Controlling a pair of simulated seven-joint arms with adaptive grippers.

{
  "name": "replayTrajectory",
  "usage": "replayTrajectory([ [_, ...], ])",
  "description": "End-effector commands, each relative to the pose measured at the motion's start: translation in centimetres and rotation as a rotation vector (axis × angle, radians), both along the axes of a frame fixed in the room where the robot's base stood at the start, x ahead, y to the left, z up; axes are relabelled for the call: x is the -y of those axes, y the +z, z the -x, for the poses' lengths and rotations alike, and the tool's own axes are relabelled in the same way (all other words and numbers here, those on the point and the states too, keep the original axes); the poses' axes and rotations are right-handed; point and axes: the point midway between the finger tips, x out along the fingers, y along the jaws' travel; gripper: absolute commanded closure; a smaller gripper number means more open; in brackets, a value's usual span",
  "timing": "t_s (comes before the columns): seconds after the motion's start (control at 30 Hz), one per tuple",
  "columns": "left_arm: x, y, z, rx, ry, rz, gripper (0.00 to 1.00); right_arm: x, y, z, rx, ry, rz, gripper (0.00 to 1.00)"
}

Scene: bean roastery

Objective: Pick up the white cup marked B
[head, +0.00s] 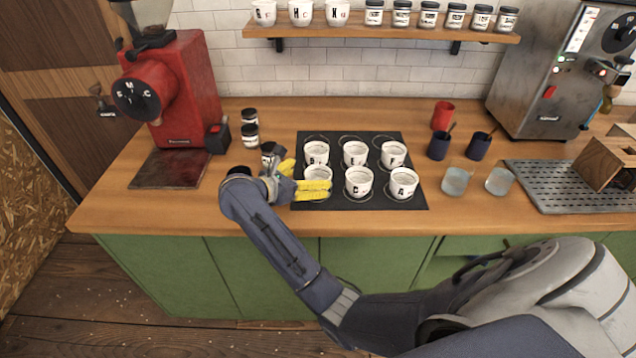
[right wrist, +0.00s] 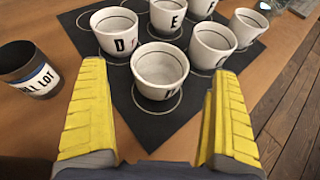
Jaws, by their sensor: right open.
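Several white cups with black letters stand upright on a black mat (head: 342,204). The front-left cup (head: 318,173) is partly hidden by my right gripper (head: 311,175). In the right wrist view this cup (right wrist: 160,68) lies ahead between the open yellow fingers (right wrist: 160,105); its letter is mostly hidden, so I cannot confirm the B. The cup behind it reads D (right wrist: 115,32), and another reads E (right wrist: 167,16). In the head view the front cups to the right read C (head: 358,183) and A (head: 403,184). My left gripper is not in view.
A dark labelled jar (right wrist: 30,72) stands just left of my right gripper. A red grinder (head: 185,90) stands further left. Dark cups (head: 439,146) and glasses (head: 455,181) stand right of the mat. A shelf (head: 380,28) of cups and jars hangs above.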

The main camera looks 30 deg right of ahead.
Motion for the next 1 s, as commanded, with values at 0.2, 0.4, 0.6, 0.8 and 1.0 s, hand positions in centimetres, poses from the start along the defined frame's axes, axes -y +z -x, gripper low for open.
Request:
replayTrajectory([
  [0.2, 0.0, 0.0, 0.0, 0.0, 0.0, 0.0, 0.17, 2.2, -0.8, -0.5, -0.002, -0.002, 0.005, 0.03],
  [0.4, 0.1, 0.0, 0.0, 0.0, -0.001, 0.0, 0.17, 3.7, -1.5, -1.0, -0.001, 0.001, 0.003, 0.03],
  [0.6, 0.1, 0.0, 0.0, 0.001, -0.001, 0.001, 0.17, 4.2, -1.8, -1.2, -0.001, 0.0, 0.001, 0.03],
  [0.8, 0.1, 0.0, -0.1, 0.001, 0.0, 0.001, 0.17, 4.2, -1.8, -1.2, -0.001, 0.0, 0.001, 0.03],
  [1.0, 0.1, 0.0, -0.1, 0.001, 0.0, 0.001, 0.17, 4.2, -1.8, -1.2, -0.001, 0.0, 0.001, 0.26],
])
